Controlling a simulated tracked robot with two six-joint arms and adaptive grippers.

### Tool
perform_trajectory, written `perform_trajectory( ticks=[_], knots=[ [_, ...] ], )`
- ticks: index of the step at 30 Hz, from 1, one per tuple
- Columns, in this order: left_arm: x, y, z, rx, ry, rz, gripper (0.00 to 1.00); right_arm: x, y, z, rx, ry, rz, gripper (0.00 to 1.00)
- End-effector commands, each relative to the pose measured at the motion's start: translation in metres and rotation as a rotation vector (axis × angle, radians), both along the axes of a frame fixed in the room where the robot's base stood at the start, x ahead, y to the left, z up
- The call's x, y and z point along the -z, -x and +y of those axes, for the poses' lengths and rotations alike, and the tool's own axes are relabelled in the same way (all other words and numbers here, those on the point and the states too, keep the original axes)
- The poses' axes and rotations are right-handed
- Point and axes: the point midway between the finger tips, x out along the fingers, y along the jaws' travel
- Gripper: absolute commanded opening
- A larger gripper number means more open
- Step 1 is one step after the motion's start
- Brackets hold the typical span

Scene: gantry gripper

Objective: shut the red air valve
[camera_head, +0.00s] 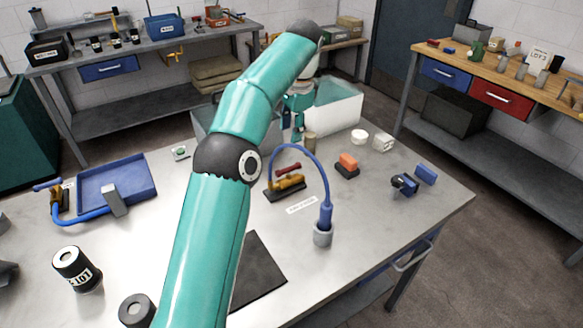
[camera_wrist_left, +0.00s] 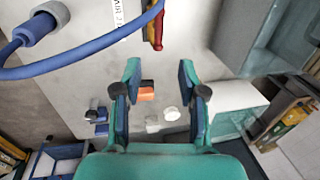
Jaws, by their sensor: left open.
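The air valve has a brass body (camera_head: 290,182) on a dark base and a red lever (camera_head: 287,169) lying roughly along it. A blue hose (camera_head: 293,148) arches from the valve area to a grey round socket (camera_head: 323,237). My left gripper (camera_head: 298,128) is open and empty, beyond the valve and above the table's far part. In the left wrist view, the red lever (camera_wrist_left: 158,32) and brass body (camera_wrist_left: 148,30) are at the top, ahead of my open left fingers (camera_wrist_left: 160,70) and apart from them. My right gripper is not in view.
A white label (camera_head: 301,205) lies before the valve. An orange-topped block (camera_head: 347,163) and blue parts (camera_head: 405,184) stand to its right. A pale bin (camera_head: 335,108) is behind, and a blue tray (camera_head: 118,183) is at left. The table's front right is clear.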

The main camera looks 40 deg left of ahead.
Motion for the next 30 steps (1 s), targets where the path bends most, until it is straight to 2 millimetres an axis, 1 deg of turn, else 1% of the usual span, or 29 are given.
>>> perform_trajectory(
  ticks=[1, 6, 10, 15, 18, 24, 30],
  knots=[
    [0.014, -0.002, 0.0, 0.004, 0.001, 0.003, 0.41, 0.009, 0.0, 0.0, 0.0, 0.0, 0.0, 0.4],
    [0.048, -0.005, 0.004, 0.007, 0.002, 0.004, 0.41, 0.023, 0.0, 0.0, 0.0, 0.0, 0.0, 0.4],
    [0.075, -0.007, 0.009, 0.007, 0.002, 0.005, 0.41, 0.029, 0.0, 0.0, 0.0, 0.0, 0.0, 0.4],
    [0.108, -0.01, 0.015, 0.009, 0.002, 0.005, 0.41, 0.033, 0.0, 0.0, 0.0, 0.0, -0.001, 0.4],
    [0.124, -0.011, 0.018, 0.009, 0.002, 0.005, 0.41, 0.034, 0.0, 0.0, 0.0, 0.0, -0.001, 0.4],
    [0.144, -0.012, 0.022, 0.009, 0.0, 0.002, 0.41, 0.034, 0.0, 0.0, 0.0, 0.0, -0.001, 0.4],
    [0.15, -0.013, 0.023, 0.01, 0.001, 0.0, 0.41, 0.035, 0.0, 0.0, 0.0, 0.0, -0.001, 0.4]
  ],
)
